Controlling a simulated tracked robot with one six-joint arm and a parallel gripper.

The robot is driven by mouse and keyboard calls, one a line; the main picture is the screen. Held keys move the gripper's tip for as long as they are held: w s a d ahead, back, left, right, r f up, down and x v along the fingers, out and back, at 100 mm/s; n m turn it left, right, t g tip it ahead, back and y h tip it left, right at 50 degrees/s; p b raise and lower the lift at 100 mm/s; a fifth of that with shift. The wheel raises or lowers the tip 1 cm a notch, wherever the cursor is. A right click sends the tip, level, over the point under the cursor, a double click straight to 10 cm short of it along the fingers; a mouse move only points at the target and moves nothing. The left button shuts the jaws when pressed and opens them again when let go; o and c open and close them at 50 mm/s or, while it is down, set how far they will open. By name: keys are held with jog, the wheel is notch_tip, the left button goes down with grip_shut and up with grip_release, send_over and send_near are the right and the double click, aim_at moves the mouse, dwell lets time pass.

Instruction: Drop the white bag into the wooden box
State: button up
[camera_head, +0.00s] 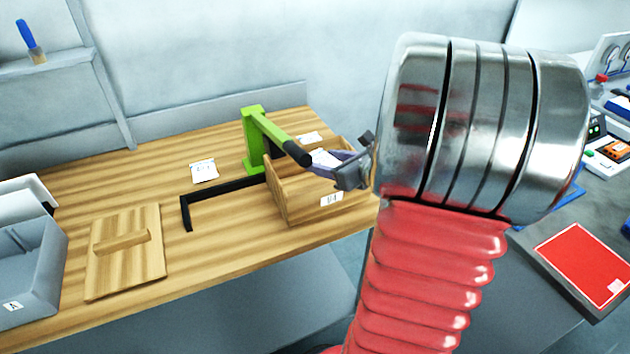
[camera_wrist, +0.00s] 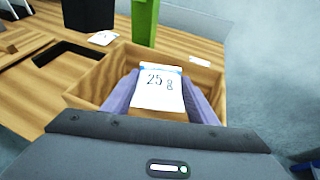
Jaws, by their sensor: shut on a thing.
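The white bag (camera_wrist: 160,92), marked "25 g", is held between the purple fingers of my gripper (camera_wrist: 161,98) in the wrist view. My gripper is shut on it. In the head view, my gripper (camera_head: 332,163) and a small part of the white bag (camera_head: 324,157) show over the wooden box (camera_head: 290,203). The open wooden box also shows in the wrist view (camera_wrist: 88,80), with its walls around and beyond the bag. The bag looks to be over the box opening. Its exact height above the floor of the box cannot be told, and the box's inside is partly hidden.
A green post (camera_head: 252,140) with a black-ended arm stands just behind the box, close to my gripper. A black frame (camera_head: 187,212) lies left of the box. A wooden lid (camera_head: 125,270), a grey bin (camera_head: 30,275) and a white card (camera_head: 204,170) are further left.

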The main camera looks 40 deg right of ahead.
jog(key=shift+f, duration=0.1)
jog(key=o, duration=1.1)
jog(key=v, duration=1.3)
jog(key=shift+s, duration=0.35)
jog(key=shift+w, duration=0.1)
